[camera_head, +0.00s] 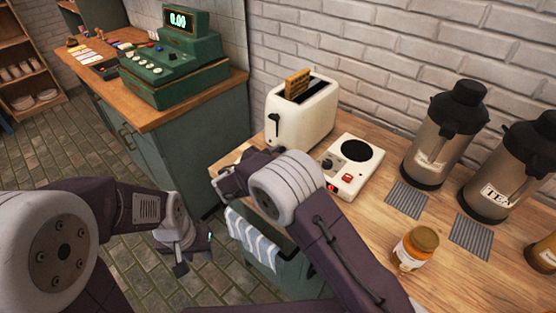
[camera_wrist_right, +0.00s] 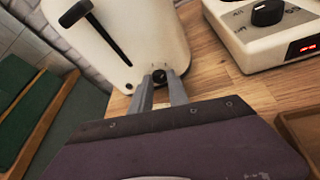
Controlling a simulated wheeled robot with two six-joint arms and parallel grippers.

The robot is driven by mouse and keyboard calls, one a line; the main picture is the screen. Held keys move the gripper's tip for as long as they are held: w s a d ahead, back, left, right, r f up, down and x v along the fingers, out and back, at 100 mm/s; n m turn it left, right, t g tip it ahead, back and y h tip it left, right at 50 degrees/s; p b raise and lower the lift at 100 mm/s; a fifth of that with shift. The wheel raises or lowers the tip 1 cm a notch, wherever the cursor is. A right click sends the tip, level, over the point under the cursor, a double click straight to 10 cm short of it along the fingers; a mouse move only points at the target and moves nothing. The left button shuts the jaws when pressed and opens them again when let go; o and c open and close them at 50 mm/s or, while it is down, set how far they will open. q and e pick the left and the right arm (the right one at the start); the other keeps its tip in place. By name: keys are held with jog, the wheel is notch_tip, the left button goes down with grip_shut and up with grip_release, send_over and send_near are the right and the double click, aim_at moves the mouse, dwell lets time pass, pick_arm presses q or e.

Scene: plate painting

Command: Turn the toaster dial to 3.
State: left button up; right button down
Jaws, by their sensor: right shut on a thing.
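The cream toaster (camera_head: 300,110) stands on the wooden counter with a slice of bread (camera_head: 297,85) in its slot. Its front face fills the upper left of the right wrist view (camera_wrist_right: 130,35), with a black lever slot and a small black dial (camera_wrist_right: 158,77) low down. My right gripper (camera_wrist_right: 161,88) is shut on the dial, one finger on each side. Small marks show above the dial, but I cannot read the setting. In the head view my right arm hides the dial. My left gripper (camera_head: 180,258) hangs over the floor, away from the counter; its jaws are unclear.
A cream device with a black knob (camera_wrist_right: 267,12) and red display (camera_head: 347,177) stands right of the toaster. A honey-coloured jar (camera_head: 416,246) and dark-lidded dispensers (camera_head: 440,140) stand further right. A green cash register (camera_head: 175,65) is on the left counter.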

jog(key=shift+f+m+t+b, duration=0.25)
jog(key=shift+m+t+b, duration=0.2)
jog(key=shift+b, duration=0.65)
jog(key=shift+r+b, duration=0.15)
jog(key=shift+b, duration=0.15)
jog(key=c, duration=1.3)
grip_release()
jog(key=shift+s+r, duration=0.1)
jog(key=v, duration=0.9)
jog(key=shift+s+d, duration=0.1)
